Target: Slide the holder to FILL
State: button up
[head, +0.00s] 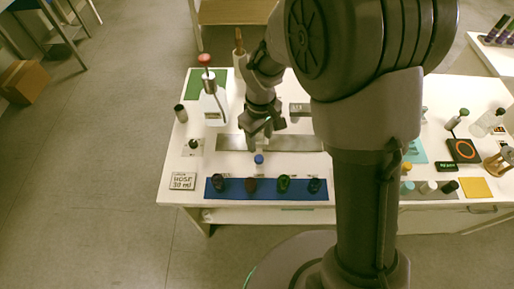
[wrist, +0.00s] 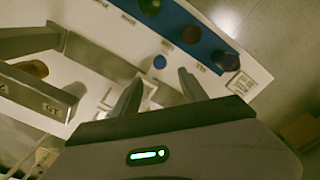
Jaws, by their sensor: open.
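My gripper (head: 262,136) is open above a long grey strip (head: 300,143) on the white table. In the wrist view, its two fingers (wrist: 158,88) are spread, with the strip passing beneath them. A small blue-capped bottle (head: 259,159) stands just in front of the strip; its cap (wrist: 160,62) shows beyond the fingertips. A pale patch shows between the fingers, but I cannot tell whether it is the holder. I cannot read a FILL mark in either view. My arm hides part of the table to the right.
Several dark bottles stand on a blue mat (head: 240,196) along the front edge. Grey blocks (wrist: 30,42) lie at the wrist view's left. More tools stand at the right.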

aim_at(259, 158)
notch_tip(259, 158, down, 11)
jog(key=b, duration=0.3)
jog(key=shift+w+a+f+b, duration=0.1)
jog(key=shift+w+b, duration=0.05)
jog(key=shift+b, duration=0.25)
grip_shut()
dwell(0.8)
